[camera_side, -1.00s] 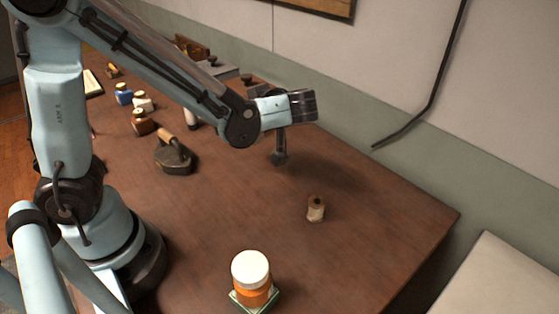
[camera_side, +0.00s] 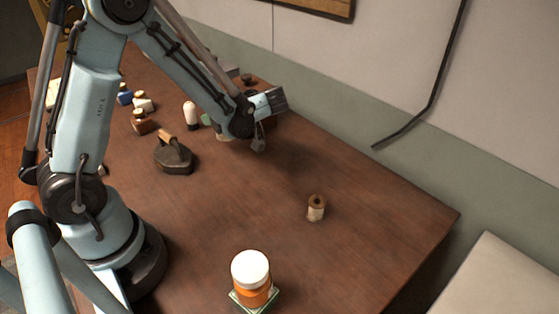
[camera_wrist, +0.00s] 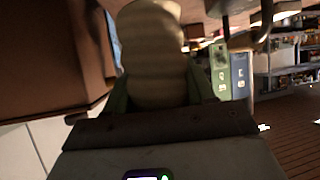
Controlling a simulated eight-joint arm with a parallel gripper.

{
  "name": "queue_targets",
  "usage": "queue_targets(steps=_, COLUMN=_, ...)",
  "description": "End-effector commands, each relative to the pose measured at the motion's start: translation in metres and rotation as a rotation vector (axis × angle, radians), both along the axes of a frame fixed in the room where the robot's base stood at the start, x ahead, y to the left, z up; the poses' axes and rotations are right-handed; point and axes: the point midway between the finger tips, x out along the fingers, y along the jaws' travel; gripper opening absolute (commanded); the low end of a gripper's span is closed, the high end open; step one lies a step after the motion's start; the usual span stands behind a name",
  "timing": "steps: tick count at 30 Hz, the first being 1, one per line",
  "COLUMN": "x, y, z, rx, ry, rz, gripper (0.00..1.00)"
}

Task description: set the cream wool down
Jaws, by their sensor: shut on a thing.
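In the wrist view the cream wool (camera_wrist: 152,45), a pale ridged bundle, sits between the two fingers of my gripper (camera_wrist: 160,92). The gripper is shut on it. In the side view my gripper (camera_side: 258,146) is over the far part of the brown table (camera_side: 240,205), near its back edge. The wool cannot be made out clearly there, and the gap between it and the tabletop cannot be judged.
A small spool (camera_side: 316,208) stands to the right on the table. A white-lidded orange jar (camera_side: 251,275) stands at the front. A dark flat iron (camera_side: 173,156) and several small bottles (camera_side: 143,122) stand to the left. The table's middle is clear.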

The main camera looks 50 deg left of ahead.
Motion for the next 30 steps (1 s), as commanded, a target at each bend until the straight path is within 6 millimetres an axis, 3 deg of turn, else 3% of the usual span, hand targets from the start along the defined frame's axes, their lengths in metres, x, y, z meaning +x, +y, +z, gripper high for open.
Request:
queue_targets(steps=13, x=0.0, y=0.003, z=-0.038, rx=0.001, ry=0.001, rz=-0.001, gripper=0.25)
queue_targets(steps=26, x=0.0, y=0.003, z=-0.043, rx=0.0, ry=0.0, rz=-0.001, gripper=0.25)
queue_targets(steps=27, x=0.0, y=0.003, z=-0.044, rx=0.0, ry=0.0, rz=-0.001, gripper=0.55)
queue_targets(steps=30, x=0.0, y=0.003, z=-0.044, rx=0.0, ry=0.0, rz=-0.001, gripper=0.71)
